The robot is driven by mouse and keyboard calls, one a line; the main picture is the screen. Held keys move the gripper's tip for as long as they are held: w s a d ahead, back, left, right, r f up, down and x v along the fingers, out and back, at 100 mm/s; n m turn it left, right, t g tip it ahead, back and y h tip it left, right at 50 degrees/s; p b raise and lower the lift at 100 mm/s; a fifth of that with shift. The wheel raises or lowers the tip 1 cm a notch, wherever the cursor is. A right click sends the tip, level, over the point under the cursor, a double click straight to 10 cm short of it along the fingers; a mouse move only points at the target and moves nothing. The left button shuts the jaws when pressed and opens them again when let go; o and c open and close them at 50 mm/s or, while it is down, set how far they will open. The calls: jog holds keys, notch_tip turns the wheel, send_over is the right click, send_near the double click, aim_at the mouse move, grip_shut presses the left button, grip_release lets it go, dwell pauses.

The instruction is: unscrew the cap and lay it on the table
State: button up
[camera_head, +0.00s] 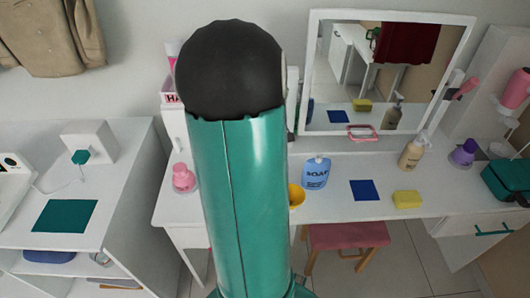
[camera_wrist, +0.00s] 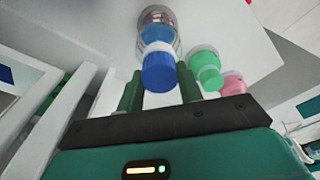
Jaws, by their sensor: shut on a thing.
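In the wrist view, a blue cap (camera_wrist: 160,74) sits between the two green fingers of my gripper (camera_wrist: 158,68), which is shut on it. Beyond the cap is a clear, rounded bottle (camera_wrist: 158,20) with blue inside. A pale band shows between the cap and the bottle; I cannot tell whether the cap is loose. The white table (camera_wrist: 228,35) spreads behind the bottle and also shows in the head view (camera_head: 335,208). In the head view, my teal arm hides the gripper, cap and bottle.
A green-capped bottle (camera_wrist: 206,68) and a pink bottle (camera_wrist: 232,84) stand close to my right finger. In the head view, a blue soap bottle (camera_head: 316,174), a blue square (camera_head: 364,190) and a yellow sponge (camera_head: 407,199) are on the table, with bare surface around them.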

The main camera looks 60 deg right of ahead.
jog(key=shift+n, duration=0.7)
jog(key=o, duration=1.1)
jog(key=shift+c, duration=0.2)
jog(key=m, duration=0.4)
jog(key=shift+m, duration=0.3)
jog(key=m, duration=0.4)
jog(key=shift+g+h, duration=0.3)
jog(key=shift+h, duration=0.1)
jog(key=m, duration=0.4)
jog(key=shift+m, duration=0.4)
jog(key=m, duration=0.3)
jog(key=shift+m+g, duration=0.4)
